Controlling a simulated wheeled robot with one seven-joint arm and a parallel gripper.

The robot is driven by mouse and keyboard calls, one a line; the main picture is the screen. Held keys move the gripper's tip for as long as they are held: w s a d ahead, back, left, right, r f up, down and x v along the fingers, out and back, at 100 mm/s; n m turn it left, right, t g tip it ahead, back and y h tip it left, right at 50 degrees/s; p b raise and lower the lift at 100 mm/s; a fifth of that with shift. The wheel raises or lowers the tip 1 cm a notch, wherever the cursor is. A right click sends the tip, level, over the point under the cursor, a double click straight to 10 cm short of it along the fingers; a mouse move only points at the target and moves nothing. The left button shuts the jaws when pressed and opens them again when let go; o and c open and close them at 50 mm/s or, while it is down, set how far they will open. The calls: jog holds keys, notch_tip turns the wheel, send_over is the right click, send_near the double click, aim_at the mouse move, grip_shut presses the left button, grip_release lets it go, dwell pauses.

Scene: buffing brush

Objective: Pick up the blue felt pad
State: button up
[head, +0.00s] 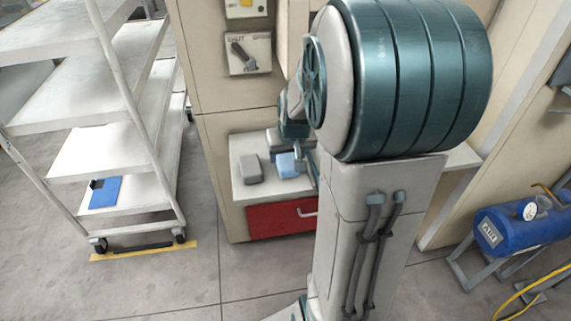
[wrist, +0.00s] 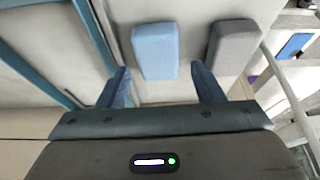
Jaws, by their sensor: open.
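The blue felt pad (head: 287,166) lies on a white shelf in the cabinet niche, right of a grey block (head: 252,168). In the wrist view, the blue pad (wrist: 155,50) lies ahead of and between the fingers of my gripper (wrist: 163,78). The fingers are spread wide, with nothing between them but bare shelf. The grey block (wrist: 233,46) is beside the pad, beyond the right fingertip. In the head view, my arm covers the right part of the niche and hides most of my gripper.
A red drawer (head: 280,219) is below the shelf. A white wheeled cart (head: 135,140) stands at the left, with a flat blue item (head: 105,192) on its lower shelf. A blue tank (head: 520,222) with a gauge and yellow hose is at the right.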

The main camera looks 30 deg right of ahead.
aim_at(287, 161)
jog(key=shift+d+b+x, duration=0.2)
jog(key=shift+b+x, duration=0.5)
jog(key=shift+x, duration=1.95)
jog(key=shift+w, duration=0.1)
jog(key=c, duration=0.7)
